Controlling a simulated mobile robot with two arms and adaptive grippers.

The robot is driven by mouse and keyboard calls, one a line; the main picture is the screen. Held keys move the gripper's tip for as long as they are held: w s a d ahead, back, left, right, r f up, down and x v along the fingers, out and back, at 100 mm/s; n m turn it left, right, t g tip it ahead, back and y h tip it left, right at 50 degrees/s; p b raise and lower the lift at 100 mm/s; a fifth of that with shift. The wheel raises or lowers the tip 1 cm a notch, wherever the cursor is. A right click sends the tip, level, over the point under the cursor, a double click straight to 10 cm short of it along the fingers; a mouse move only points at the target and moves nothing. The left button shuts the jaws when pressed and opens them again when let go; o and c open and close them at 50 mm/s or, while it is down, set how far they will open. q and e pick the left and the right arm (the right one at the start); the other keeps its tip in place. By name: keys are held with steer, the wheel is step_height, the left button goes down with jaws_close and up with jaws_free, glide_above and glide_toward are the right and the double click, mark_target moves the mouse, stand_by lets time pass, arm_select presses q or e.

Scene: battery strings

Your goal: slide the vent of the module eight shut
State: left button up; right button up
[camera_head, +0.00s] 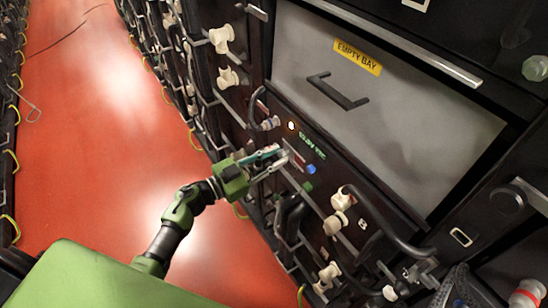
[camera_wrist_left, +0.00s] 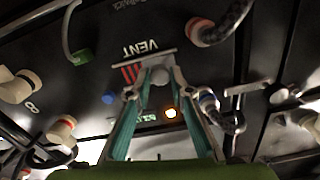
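The front panel of a module carries a vent with red slots (camera_wrist_left: 131,73) beside a pale slide knob (camera_wrist_left: 160,76), under the upside-down word VENT (camera_wrist_left: 140,47) in the left wrist view. The red slots are uncovered. My left gripper (camera_head: 281,158) reaches the panel in the head view. In the left wrist view its teal fingers (camera_wrist_left: 158,80) close in on both sides of the knob and seem to grip it. A figure 8 (camera_wrist_left: 31,107) is marked on the panel. The vent is mostly hidden by the fingers in the head view. My right gripper is not seen.
A lit orange lamp (camera_wrist_left: 170,112) and a blue button (camera_wrist_left: 108,97) sit close to the fingers. Pale connectors (camera_head: 340,199) and a black cable (camera_head: 385,226) stick out nearby. A grey EMPTY BAY cover (camera_head: 415,125) is above. The red aisle floor (camera_head: 95,120) is clear.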

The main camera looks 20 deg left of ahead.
mark_target(299, 160)
arm_select(q)
jaws_close()
steer(key=s+d+p, duration=0.2)
steer(key=d, duration=0.1)
steer(key=shift+s+d+r+p, duration=0.1)
steer(key=shift+s+d+p, duration=0.05)
steer(key=shift+s+p, duration=0.25)
steer(key=shift+d, duration=0.1)
steer(key=o, duration=1)
jaws_free()
steer(key=v, duration=1.2)
